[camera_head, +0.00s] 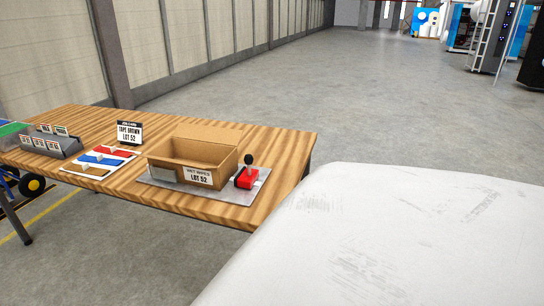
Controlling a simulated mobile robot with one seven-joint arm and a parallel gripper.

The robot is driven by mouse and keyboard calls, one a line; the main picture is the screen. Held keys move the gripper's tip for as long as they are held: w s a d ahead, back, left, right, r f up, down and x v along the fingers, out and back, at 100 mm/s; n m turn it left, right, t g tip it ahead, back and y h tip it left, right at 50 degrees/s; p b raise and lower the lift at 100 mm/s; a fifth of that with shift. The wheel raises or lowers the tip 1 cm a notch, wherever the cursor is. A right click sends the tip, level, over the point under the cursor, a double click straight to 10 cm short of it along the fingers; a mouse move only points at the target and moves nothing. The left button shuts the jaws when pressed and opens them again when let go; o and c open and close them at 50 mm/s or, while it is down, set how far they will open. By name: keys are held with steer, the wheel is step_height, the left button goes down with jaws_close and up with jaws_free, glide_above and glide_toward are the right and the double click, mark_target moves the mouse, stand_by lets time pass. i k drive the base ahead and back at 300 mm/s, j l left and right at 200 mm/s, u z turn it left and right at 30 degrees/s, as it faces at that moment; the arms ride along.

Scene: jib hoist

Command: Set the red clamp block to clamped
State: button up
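The red clamp block (245,181) sits on the right part of a grey plate (222,191) on the wooden table. A dark lever with a round black knob (249,160) stands roughly upright on it. I cannot tell from this view whether the block is clamped. An open cardboard box (194,156) with a "LOT 52" label stands on the same plate, just left of the red block. My gripper is not in view.
A large white surface (400,240) fills the lower right. Open floor (390,110) lies behind the table.

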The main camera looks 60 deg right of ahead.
mark_target(246, 178)
steer(key=z, duration=1.6)
steer(key=i+l+u, duration=0.1)
steer(key=i+l, duration=0.4)
steer(key=i, duration=0.15)
